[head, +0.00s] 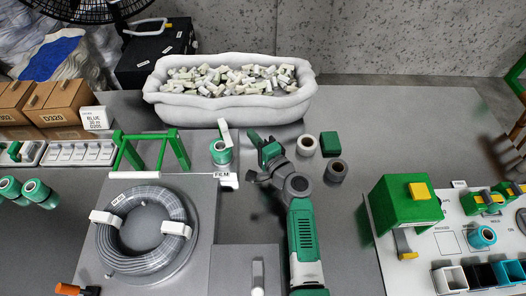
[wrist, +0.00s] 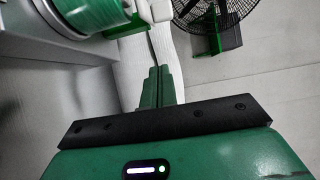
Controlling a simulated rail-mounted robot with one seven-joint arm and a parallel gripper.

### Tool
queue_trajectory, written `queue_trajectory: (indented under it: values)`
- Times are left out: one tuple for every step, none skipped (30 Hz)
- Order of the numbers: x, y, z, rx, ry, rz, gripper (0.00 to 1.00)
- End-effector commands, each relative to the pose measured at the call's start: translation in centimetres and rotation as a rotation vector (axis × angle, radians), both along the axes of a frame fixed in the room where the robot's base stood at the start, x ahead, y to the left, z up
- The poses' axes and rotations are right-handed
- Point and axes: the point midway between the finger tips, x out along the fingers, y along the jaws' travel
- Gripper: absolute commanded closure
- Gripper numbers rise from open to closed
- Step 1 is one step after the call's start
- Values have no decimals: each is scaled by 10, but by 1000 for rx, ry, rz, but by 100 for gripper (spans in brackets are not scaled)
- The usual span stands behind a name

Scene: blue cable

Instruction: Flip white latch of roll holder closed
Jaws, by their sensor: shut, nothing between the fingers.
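The roll holder carries a green film roll (head: 221,153) near the middle of the table, behind a FILM label. Its white latch (head: 224,133) stands up above the roll, slightly tilted, in the head view. My gripper (head: 251,137) is just right of the roll and latch, apart from them in the head view. In the wrist view my green fingers (wrist: 159,80) are together with nothing between them. The green roll (wrist: 85,15) fills the upper left there, and a white piece (wrist: 158,10), probably the latch, is beyond the fingertips. Contact with it cannot be told.
A white tub (head: 230,112) of small pieces stands behind. A green frame (head: 150,150) and a grey cable coil (head: 145,235) are to the left. White and dark rolls (head: 306,145) stand right of my gripper. A green box (head: 405,215) is on the right board.

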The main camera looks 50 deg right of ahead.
Motion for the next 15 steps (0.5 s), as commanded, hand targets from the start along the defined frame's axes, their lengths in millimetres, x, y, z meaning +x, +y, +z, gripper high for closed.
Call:
queue_trajectory:
  values:
    - [11,-3,-3,1,-1,0,100]
    - [16,-4,-2,0,-2,0,100]
    - [18,6,-1,-1,1,3,100]
    - [20,11,0,-1,1,2,100]
    - [22,15,-1,-1,1,3,100]
    - [24,20,-1,0,2,3,100]
    - [26,22,-1,0,2,2,100]
    - [27,24,0,-2,2,1,100]
    - [29,27,0,-2,2,1,100]
    - [30,29,0,-2,1,1,100]
    - [30,30,0,-2,1,1,100]
    - [31,31,0,-2,1,0,100]
    - [31,31,0,-2,1,0,100]
    - [31,32,0,-1,0,0,100]
    - [31,32,0,-1,0,0,100]
